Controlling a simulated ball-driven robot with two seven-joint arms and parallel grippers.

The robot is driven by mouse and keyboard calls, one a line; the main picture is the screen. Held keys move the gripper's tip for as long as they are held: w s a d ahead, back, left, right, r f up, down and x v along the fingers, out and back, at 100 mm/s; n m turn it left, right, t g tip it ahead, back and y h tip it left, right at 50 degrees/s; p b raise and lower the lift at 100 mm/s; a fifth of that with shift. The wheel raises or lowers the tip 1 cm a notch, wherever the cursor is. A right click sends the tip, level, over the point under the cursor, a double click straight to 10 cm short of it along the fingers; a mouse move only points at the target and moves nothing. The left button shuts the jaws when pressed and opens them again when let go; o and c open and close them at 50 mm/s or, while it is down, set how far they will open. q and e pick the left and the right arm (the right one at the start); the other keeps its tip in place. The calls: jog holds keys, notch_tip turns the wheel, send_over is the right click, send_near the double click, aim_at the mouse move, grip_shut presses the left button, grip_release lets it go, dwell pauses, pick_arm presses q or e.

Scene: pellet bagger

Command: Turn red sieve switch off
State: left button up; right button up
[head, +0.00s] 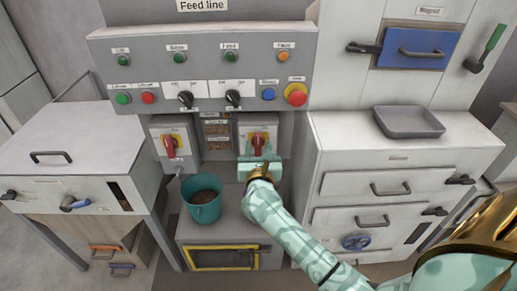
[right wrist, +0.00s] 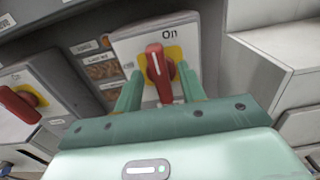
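A red rotary switch (head: 258,143) on a yellow plate is mounted on the right grey box below the control panel. In the right wrist view its handle (right wrist: 156,66) stands nearly upright, tilted slightly, below the word "On". My right gripper (head: 257,163) is in front of this switch. In the right wrist view its two fingers are apart, one on each side of the handle; I cannot tell whether they touch it. A second red switch (head: 171,146) is on the left box and also shows in the right wrist view (right wrist: 20,104). Neither shows a readable sieve label. My left gripper is not in view.
The feed line panel (head: 205,60) with buttons, knobs and a red emergency-type button (head: 296,94) is above. A teal bucket (head: 205,208) with dark contents stands below left. A white cabinet (head: 390,155) carrying a grey tray (head: 408,122) is close on the right.

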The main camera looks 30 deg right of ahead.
grip_shut()
